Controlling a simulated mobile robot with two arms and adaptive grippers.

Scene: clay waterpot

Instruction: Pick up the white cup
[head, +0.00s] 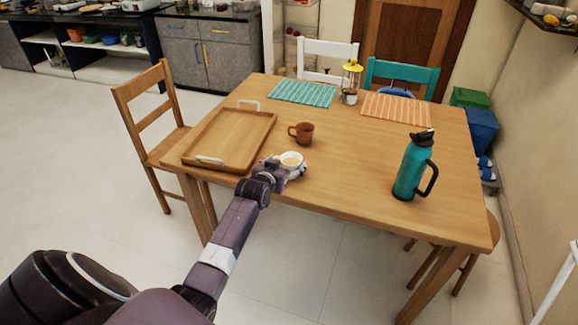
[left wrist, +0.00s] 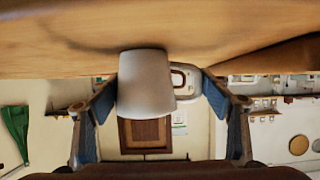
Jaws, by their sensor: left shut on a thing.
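The white cup (head: 292,160) is at the near edge of the wooden table, with something pale tan inside it. My left gripper (head: 286,169) reaches it from the near side and is shut on it. In the left wrist view the picture is upside down. There the cup (left wrist: 146,85) sits between the two blue-padded fingers of the gripper (left wrist: 160,92), its handle toward the right finger. I cannot tell whether the cup's base touches the table. My right gripper is not in view.
A brown mug (head: 304,134) stands just behind the cup. A wooden tray (head: 228,138) lies to the left, and a teal bottle (head: 408,170) stands to the right. Teal (head: 300,94) and orange (head: 396,108) placemats lie at the back. The table's middle right is clear.

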